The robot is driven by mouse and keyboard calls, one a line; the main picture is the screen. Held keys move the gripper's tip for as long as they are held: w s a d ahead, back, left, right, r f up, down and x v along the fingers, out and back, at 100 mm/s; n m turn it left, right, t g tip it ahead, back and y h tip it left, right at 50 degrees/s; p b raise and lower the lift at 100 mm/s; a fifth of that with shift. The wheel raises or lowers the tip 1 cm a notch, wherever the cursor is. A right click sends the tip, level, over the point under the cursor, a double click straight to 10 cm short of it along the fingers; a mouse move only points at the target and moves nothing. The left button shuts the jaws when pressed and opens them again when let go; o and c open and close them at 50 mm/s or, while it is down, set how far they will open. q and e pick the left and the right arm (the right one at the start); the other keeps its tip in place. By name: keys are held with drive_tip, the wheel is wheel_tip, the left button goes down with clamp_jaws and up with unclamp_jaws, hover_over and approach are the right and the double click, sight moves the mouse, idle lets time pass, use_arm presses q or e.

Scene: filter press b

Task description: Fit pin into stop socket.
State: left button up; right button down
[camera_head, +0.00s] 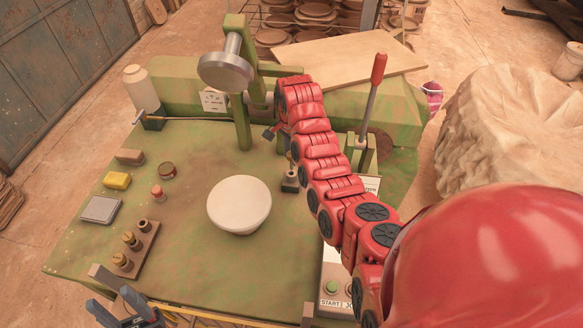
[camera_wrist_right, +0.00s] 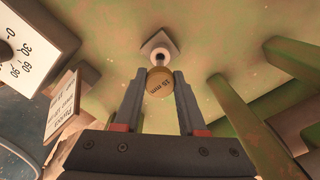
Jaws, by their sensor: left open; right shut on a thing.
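My right gripper (camera_wrist_right: 162,92) is shut on a pin (camera_wrist_right: 161,82) with a round brass head marked 15 mm. Just beyond the pin head is the stop socket (camera_wrist_right: 160,42), a pale ring with a dark hole on a grey square block. The pin head overlaps the ring's near edge; I cannot tell whether the pin's tip touches or enters it. In the head view the socket block (camera_head: 290,185) stands right of the white bowl, below my right gripper, which is largely hidden by my red arm. My left gripper (camera_head: 125,312) is open and empty at the lower left.
A wooden rack (camera_head: 147,243) holds several pins at the left. A white bowl (camera_head: 239,204) stands mid-table. The green press frame with its round plate (camera_head: 226,72) and a red-handled lever (camera_head: 375,85) rise nearby. A dial (camera_wrist_right: 30,45) is close at the wrist view's left.

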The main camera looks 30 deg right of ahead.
sight(291, 165)
drive_tip(key=shift+f+p, duration=0.3)
drive_tip(key=shift+f, duration=0.05)
drive_tip(key=shift+f+p, duration=0.75)
drive_tip(key=shift+f, duration=1.5)
drive_tip(key=shift+c, duration=2.4)
unclamp_jaws()
drive_tip(key=shift+r, duration=0.1)
